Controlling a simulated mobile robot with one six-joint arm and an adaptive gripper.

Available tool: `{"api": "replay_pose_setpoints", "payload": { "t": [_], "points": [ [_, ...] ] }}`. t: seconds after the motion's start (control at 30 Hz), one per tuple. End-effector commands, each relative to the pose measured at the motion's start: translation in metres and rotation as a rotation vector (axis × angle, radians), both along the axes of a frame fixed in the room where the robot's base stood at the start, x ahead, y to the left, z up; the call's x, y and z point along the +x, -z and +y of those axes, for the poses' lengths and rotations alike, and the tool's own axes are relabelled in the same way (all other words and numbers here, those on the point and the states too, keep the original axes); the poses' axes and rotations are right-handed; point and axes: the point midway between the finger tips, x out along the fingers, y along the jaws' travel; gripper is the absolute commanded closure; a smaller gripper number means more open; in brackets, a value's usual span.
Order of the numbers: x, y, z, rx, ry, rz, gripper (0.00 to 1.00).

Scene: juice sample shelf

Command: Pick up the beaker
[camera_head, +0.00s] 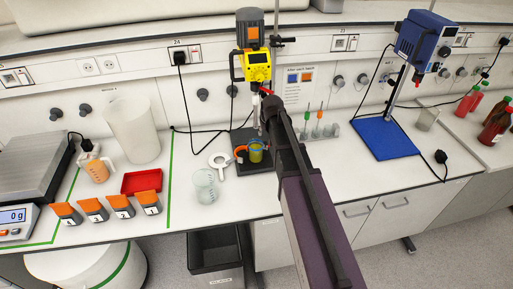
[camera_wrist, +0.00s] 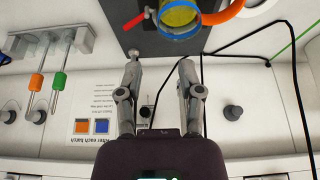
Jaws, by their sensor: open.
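A beaker of yellow liquid (camera_head: 256,153) stands on the dark base of the yellow stirrer (camera_head: 258,66), with a blue ring and an orange part around it. The wrist view shows this beaker (camera_wrist: 180,13) at the top edge, partly cut off. A clear, empty-looking beaker (camera_head: 206,187) stands on the bench in front and to the left. My gripper (camera_wrist: 158,62) is open and empty, its fingers apart from the beaker. In the head view my arm hides most of the gripper.
A white ring-shaped piece (camera_head: 219,161) lies beside the stirrer base.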

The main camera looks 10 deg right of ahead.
Motion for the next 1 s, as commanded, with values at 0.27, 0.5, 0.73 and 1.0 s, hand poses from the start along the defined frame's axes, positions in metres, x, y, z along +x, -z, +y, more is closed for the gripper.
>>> {"api": "replay_pose_setpoints", "payload": {
  "t": [0.27,0.5,0.73,1.0],
  "points": [
    [0.0,0.001,-0.001,0.0,0.001,0.001,0.52],
    [0.003,0.011,-0.001,-0.001,0.001,0.001,0.52],
    [0.01,0.028,-0.002,0.0,0.002,0.001,0.52],
    [0.019,0.049,-0.002,0.0,0.003,0.001,0.52]
  ]
}}
